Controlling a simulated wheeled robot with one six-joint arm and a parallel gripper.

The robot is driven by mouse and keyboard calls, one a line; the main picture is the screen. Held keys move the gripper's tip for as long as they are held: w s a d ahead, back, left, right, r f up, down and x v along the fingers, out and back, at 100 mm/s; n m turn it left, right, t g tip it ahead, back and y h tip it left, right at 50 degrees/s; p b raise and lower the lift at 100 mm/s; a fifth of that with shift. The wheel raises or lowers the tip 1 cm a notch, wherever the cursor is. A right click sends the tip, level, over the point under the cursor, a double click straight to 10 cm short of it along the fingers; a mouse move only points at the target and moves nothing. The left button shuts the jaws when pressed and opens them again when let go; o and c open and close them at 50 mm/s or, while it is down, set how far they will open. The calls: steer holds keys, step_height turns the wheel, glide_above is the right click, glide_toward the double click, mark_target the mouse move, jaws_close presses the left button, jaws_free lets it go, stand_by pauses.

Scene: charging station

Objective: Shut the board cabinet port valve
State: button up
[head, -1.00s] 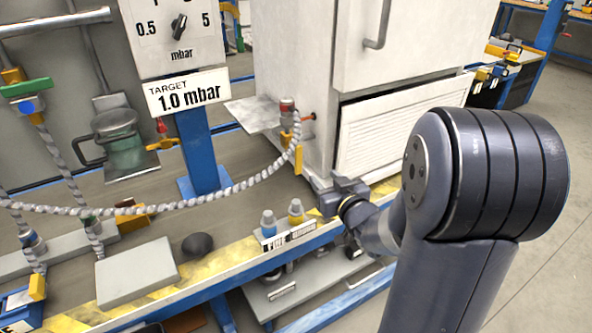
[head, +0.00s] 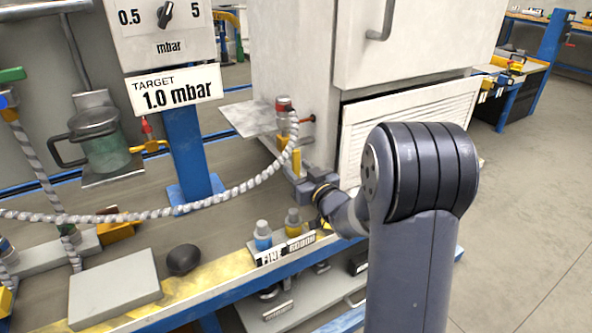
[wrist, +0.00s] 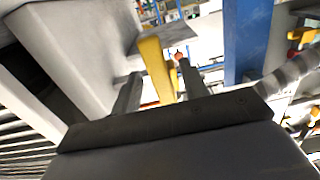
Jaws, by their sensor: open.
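The white board cabinet (head: 290,60) stands behind the bench. On its left side is the port valve (head: 284,115), a grey and red fitting with a braided hose joined to it. Its yellow lever (head: 296,160) points down, and it also shows in the wrist view (wrist: 155,66). My gripper (head: 297,176) is just below and in front of the lever. In the wrist view my open gripper (wrist: 159,68) has one finger on each side of the yellow lever, with gaps visible. I cannot tell whether either finger touches it.
The braided hose (head: 215,198) sags leftward from the port across the bench. A blue post (head: 190,150) carries the gauge panel. A grey block (head: 112,285) lies front left.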

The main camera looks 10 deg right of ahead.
steer(key=shift+x, duration=0.85)
jaws_close()
